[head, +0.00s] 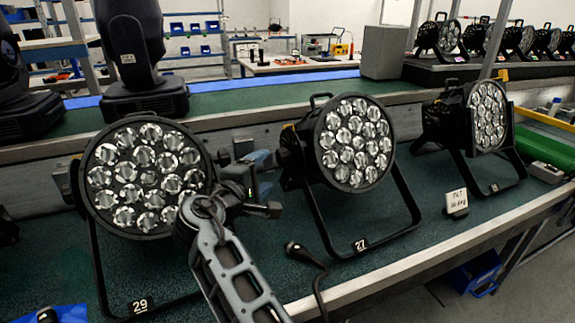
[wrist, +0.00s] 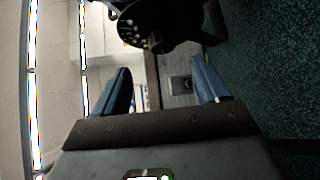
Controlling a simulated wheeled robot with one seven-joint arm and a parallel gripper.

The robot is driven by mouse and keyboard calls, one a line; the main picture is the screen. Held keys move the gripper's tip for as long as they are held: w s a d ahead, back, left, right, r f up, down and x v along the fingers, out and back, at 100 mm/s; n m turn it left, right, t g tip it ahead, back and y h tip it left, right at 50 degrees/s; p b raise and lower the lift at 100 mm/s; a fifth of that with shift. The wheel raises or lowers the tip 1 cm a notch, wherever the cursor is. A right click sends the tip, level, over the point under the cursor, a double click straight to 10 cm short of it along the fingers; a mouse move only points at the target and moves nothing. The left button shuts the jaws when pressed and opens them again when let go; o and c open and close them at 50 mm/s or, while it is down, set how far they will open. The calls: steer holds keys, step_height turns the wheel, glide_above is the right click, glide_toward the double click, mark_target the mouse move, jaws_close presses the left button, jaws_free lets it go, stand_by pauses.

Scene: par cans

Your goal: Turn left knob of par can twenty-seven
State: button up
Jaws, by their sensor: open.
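Par can twenty-seven (head: 355,145) stands on the green bench in the middle of the head view, its lens cluster facing me, with a "27" tag (head: 360,245) on its stand. Its left side, where a dark knob (head: 288,157) appears to sit, is just right of my gripper (head: 264,160). In the wrist view my gripper (wrist: 158,68) is open and empty, its two blue fingers apart. A black fixture part (wrist: 160,22) with a rounded, dotted bracket lies beyond the fingertips, apart from them. I cannot clearly make out the knob there.
Par can twenty-nine (head: 145,175) stands close on the left, partly behind my arm. Another par can (head: 487,115) stands at the right.

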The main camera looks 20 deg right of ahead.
mark_target(280, 159)
steer(key=shift+x, duration=4.6)
steer(key=shift+w+f, duration=0.1)
steer(key=c, duration=1.1)
